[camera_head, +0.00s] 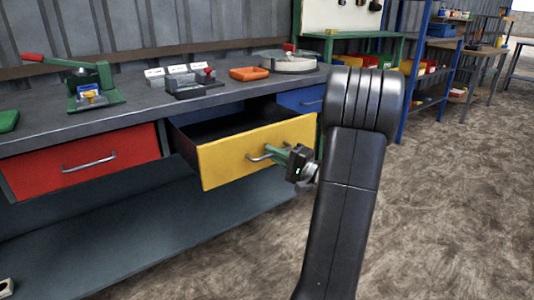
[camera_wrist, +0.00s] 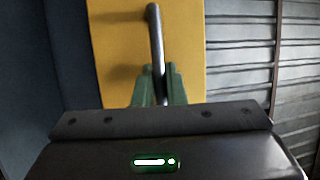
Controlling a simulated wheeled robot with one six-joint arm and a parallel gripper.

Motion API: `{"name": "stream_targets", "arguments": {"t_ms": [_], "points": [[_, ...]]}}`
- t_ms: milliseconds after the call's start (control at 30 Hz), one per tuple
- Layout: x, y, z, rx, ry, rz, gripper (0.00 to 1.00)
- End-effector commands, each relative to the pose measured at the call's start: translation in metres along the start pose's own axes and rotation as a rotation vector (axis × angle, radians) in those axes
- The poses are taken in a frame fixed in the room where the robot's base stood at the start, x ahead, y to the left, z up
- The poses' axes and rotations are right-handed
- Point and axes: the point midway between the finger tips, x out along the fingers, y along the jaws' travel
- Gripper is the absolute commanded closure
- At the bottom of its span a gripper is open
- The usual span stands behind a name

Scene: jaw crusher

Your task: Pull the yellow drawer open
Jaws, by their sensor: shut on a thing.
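The yellow drawer (camera_head: 232,157) stands partly open under the workbench, its front well out from the bench and its dark inside showing from above. Its grey bar handle (camera_head: 258,156) is on the front face. My gripper (camera_head: 279,154) has green fingers and is shut on the handle toward its right end. In the wrist view the yellow front (camera_wrist: 120,60) fills the middle, and the handle (camera_wrist: 155,40) runs down between the green fingertips (camera_wrist: 160,85).
A red drawer (camera_head: 85,163) is shut at the left and a blue drawer (camera_head: 301,99) is at the right. The bench top (camera_head: 140,100) holds a green press (camera_head: 90,85), small grey blocks and an orange tray (camera_head: 248,73). The floor (camera_head: 460,200) at the right is clear.

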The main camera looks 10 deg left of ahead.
Motion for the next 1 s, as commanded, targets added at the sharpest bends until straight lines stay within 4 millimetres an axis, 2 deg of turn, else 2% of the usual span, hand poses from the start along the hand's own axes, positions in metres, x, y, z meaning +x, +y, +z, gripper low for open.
{"name": "stream_targets", "arguments": {"t_ms": [433, 467, 500, 833, 1000], "points": [[-0.004, 0.000, 0.002, 0.001, 0.000, 0.001, 1.00], [-0.004, 0.000, 0.002, 0.001, 0.000, 0.001, 0.87], [-0.004, 0.000, 0.002, 0.001, 0.000, 0.001, 0.80], [-0.006, -0.001, 0.001, 0.000, 0.001, 0.000, 0.80], [-0.027, -0.002, 0.000, 0.002, 0.004, 0.001, 0.80]]}}
